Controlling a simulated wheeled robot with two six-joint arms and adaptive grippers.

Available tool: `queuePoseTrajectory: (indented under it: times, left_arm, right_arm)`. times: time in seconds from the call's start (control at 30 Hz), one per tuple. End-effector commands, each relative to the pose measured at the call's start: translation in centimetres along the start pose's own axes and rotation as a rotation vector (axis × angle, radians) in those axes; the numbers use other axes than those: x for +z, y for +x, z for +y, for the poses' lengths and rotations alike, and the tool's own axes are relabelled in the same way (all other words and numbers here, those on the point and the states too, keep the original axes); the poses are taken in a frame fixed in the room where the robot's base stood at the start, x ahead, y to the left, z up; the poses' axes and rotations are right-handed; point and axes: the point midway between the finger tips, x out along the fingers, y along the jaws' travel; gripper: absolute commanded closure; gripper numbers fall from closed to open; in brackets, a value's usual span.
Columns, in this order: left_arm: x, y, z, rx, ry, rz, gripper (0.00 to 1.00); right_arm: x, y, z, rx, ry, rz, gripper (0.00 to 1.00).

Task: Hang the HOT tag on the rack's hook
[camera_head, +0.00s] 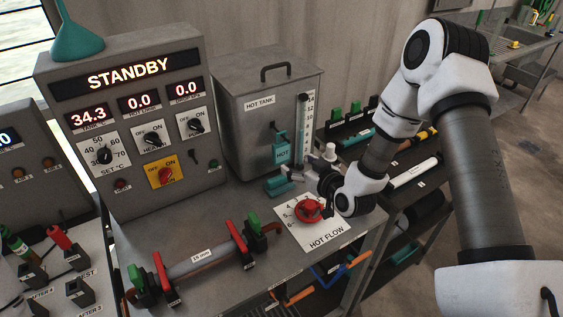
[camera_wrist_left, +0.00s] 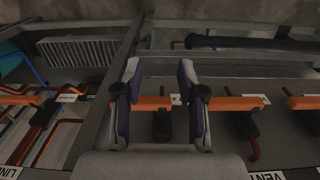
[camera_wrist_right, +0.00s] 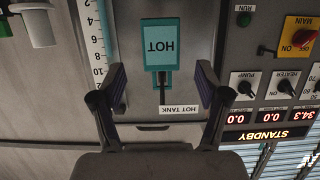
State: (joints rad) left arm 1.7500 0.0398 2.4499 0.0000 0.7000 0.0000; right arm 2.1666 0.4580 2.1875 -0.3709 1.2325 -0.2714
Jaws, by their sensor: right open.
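The teal HOT tag (camera_head: 282,153) hangs upright on the front of the grey hot tank (camera_head: 235,120), below a small dark peg. In the right wrist view the tag (camera_wrist_right: 158,55) shows upside down, with its dark stem towards the HOT TANK label. My right gripper (camera_wrist_right: 162,80) is open and empty, with the tag beyond and between its fingers. In the head view the right gripper (camera_head: 299,171) is near the tank's front. My left gripper (camera_wrist_left: 160,66) is open above orange pipes and is out of the head view. I cannot make out the rack's hook.
A red HOT FLOW knob (camera_head: 309,211) on a white plate lies below my right wrist. A STANDBY control panel (camera_head: 130,190) stands left of the tank. A clamped pipe (camera_head: 190,263) lies at the front. Shelves with tools (camera_head: 420,150) stand right.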

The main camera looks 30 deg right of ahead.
Motion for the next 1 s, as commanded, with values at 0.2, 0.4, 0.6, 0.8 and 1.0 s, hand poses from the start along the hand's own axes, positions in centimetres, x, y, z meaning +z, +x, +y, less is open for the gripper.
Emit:
queuePoseTrajectory:
  times: [0.2, 0.4, 0.6, 0.8, 1.0]
  left_arm:
    - [0.0, 1.5, 0.0, 0.0, 0.0, 0.0, 0.6]
    - [0.0, 3.1, 0.0, 0.0, 0.0, 0.0, 0.6]
    - [0.0, 4.2, 0.0, 0.0, 0.0, 0.0, 0.6]
    - [0.0, 4.3, 0.0, 0.0, 0.0, 0.0, 0.6]
    - [0.0, 4.3, 0.0, 0.0, 0.0, 0.0, 0.6]
  right_arm:
    - [0.2, 3.1, 0.0, -0.001, -0.004, 0.003, 0.25]
    - [0.3, 6.5, 0.0, 0.0, -0.002, 0.002, 0.25]
    - [0.1, 8.9, 0.0, -0.001, -0.002, 0.001, 0.25]
    - [-0.2, 9.5, 0.0, -0.001, 0.0, 0.0, 0.25]
    - [-0.2, 9.4, 0.0, 0.0, 0.0, 0.0, 0.25]
